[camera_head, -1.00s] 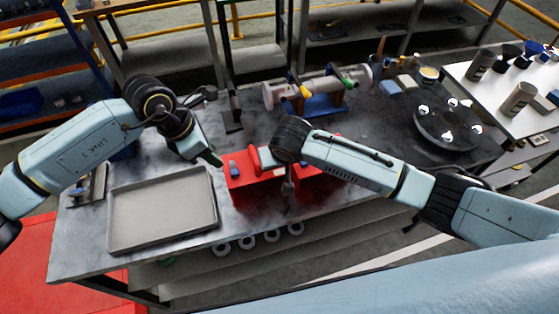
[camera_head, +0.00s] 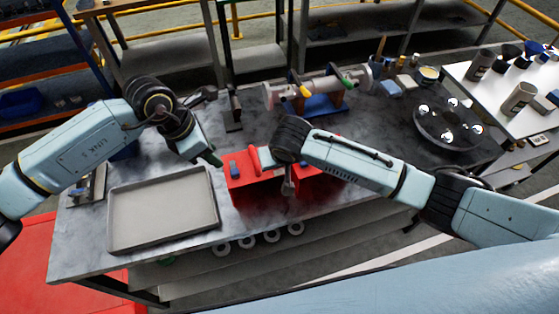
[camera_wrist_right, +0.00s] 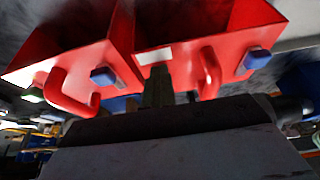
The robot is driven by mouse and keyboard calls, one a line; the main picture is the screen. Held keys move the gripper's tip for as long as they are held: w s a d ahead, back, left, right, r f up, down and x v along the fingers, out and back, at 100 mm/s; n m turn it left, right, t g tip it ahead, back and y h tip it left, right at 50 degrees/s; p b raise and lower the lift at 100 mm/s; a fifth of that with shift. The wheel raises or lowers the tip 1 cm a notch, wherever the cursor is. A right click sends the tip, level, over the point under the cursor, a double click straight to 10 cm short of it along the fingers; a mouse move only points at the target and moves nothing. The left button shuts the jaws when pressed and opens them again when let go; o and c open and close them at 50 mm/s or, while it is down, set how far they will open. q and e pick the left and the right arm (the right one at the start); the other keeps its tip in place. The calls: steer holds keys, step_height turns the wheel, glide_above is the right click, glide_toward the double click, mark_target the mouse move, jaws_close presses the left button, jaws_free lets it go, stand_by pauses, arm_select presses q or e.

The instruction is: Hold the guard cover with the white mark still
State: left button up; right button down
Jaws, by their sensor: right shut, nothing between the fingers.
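Red guard covers (camera_head: 240,181) stand side by side near the table's front edge in the head view, partly hidden by my right arm. The right wrist view shows two red boxes with curved red handles and blue knobs. A white mark (camera_wrist_right: 153,55) is on the right-hand red cover (camera_wrist_right: 222,60) there, near its left edge. My right gripper (camera_wrist_right: 156,88) is shut and empty, its fingers just below the white mark; contact cannot be told. It also shows before the covers in the head view (camera_head: 288,187). My left gripper (camera_head: 214,159) hangs left of the covers; its jaws are unclear.
An empty grey tray (camera_head: 160,208) lies on the table at the left. A pump assembly (camera_head: 318,91) stands behind my right arm. A dark round plate (camera_head: 447,124) with shiny parts is at the right.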

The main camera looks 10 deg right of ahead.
stand_by(0.6)
steer(key=c, duration=1.7)
jaws_free()
steer(key=v, duration=1.3)
steer(key=shift+r+p, duration=0.2)
steer(key=shift+p, duration=0.15)
